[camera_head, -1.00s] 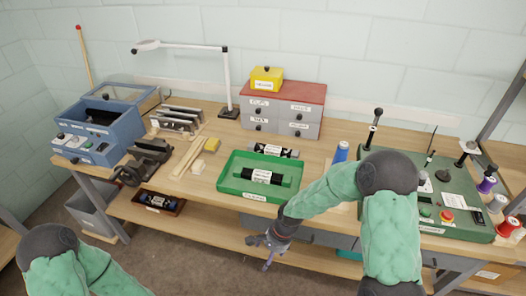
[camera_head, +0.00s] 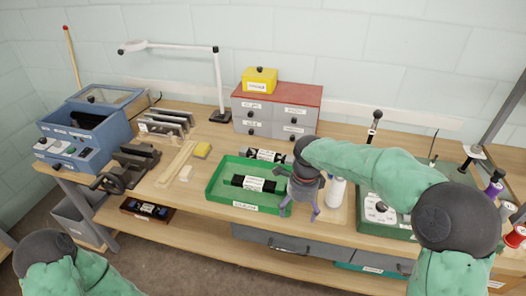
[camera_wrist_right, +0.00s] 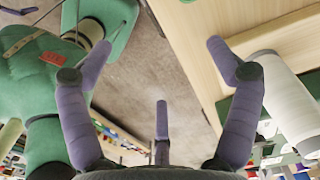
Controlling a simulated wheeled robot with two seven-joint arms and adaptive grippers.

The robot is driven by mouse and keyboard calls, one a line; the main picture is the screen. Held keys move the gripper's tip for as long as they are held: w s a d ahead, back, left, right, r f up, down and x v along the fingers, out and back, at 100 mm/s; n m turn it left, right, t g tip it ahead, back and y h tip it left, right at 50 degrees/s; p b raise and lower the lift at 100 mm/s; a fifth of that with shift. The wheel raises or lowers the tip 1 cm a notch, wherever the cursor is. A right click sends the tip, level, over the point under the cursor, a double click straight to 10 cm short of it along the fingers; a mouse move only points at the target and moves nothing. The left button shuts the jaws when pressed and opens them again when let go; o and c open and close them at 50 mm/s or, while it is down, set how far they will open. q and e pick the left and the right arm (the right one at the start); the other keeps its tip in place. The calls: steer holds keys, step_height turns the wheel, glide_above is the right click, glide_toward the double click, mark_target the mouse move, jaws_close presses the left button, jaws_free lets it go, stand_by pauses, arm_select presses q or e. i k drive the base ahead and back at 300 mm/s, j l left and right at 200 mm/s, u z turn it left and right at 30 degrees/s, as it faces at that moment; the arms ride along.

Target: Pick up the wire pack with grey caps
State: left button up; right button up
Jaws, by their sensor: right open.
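A dark wire pack with a white label and grey-looking end caps (camera_head: 263,155) lies on the bench just behind the green tray (camera_head: 213,191). A second dark pack with a white label (camera_head: 252,183) lies inside the tray; its caps look dark. My right gripper (camera_head: 300,208) is open and empty, fingers pointing down at the tray's right end, in front and to the right of the grey-capped pack. Its spread fingers (camera_wrist_right: 160,65) also show in the right wrist view, with nothing between them. My left gripper is out of view; only its arm shows at lower left.
A white cylinder (camera_head: 336,191) stands close to the right of my right gripper. Grey drawers with a red top (camera_head: 282,92) stand behind. A brown tray (camera_head: 147,210) holding a pack sits on the lower shelf.

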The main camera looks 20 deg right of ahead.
mark_target(261, 155)
steer(key=i, duration=1.2)
